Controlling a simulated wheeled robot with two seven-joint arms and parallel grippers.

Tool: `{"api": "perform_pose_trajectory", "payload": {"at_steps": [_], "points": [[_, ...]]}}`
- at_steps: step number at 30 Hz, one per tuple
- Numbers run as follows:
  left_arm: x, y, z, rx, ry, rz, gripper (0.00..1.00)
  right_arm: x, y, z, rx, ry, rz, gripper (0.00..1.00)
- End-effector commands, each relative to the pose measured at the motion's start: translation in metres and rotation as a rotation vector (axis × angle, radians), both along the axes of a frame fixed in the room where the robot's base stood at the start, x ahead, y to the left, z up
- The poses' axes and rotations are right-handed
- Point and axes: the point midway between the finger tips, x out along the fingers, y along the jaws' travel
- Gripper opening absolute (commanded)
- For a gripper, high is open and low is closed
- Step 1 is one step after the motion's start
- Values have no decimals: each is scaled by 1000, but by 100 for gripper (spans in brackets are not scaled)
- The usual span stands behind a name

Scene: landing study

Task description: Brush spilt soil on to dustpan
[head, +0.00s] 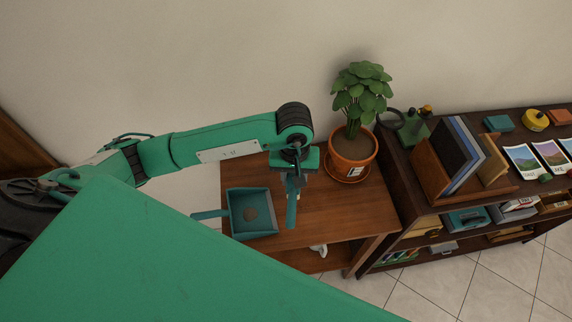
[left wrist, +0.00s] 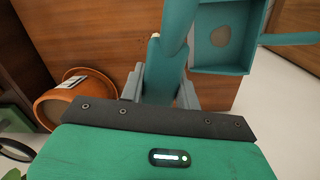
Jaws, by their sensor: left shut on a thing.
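My left gripper (head: 293,181) is shut on the teal brush (head: 291,211), which hangs down over the wooden table (head: 315,225). In the left wrist view the brush (left wrist: 174,45) runs up from between the fingers (left wrist: 162,88). The teal dustpan (head: 270,229) lies on the table just left of the brush, its handle pointing left. A grey-brown patch of soil (head: 250,213) lies inside the pan; it also shows in the left wrist view (left wrist: 220,36). I cannot make out soil on the bare table top. My right gripper is out of view.
A potted plant (head: 353,147) in a terracotta pot on a saucer stands at the table's back right, close to my left gripper. A dark shelf (head: 394,185) with books, cards and boxes stands to the right. The table's front right is clear.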

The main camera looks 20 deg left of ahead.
Motion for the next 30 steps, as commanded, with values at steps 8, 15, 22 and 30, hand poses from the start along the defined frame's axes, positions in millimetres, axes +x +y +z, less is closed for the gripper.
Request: {"api": "perform_pose_trajectory", "payload": {"at_steps": [8,15,22,30], "points": [[-20,-40,-58,0,30,333,16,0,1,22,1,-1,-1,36],[-26,-49,-77,4,32,423,16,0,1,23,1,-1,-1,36],[-26,-49,-93,4,33,423,16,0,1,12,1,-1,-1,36],[-26,-48,-121,4,34,422,16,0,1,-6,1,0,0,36]]}}
